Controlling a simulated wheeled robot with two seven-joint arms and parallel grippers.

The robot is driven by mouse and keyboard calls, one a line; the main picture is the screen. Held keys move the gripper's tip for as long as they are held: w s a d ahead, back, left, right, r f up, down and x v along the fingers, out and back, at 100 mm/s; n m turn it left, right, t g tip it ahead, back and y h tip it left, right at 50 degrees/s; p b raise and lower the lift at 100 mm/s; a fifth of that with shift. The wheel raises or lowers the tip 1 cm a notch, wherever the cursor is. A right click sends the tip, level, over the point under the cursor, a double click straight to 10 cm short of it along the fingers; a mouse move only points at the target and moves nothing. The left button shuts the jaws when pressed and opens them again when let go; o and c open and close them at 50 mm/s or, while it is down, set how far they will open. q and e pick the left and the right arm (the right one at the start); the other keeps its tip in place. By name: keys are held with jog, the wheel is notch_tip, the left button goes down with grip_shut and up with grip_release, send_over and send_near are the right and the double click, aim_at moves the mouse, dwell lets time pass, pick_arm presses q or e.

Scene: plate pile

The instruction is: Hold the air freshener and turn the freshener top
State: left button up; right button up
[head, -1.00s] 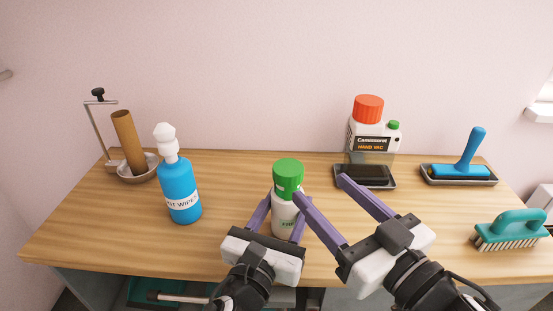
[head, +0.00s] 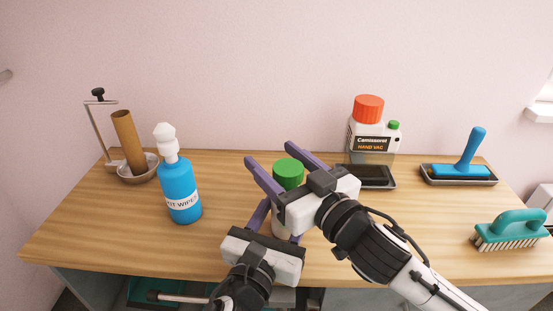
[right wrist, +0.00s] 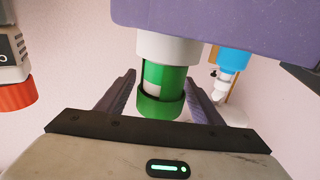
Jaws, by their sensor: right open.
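The air freshener, a white bottle, has its green top (head: 288,174) showing in the head view; the right gripper hides most of its white body (head: 279,226). My left gripper (head: 276,214) is low at the bottle, its fingers on either side of the body and apparently closed on it. My right gripper (head: 269,154) is open, with one finger on each side of the green top. In the right wrist view the picture is upside down; the green top (right wrist: 160,106) sits between the right fingers with visible gaps, and the white body (right wrist: 170,47) is above.
A blue wipes bottle (head: 179,190) stands left, near a holder with a cardboard roll (head: 128,143). A hand vac bottle (head: 370,136) with a red cap stands behind, by a dark tray (head: 372,184).

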jog(key=c, duration=1.1)
jog(key=shift+o, duration=0.2)
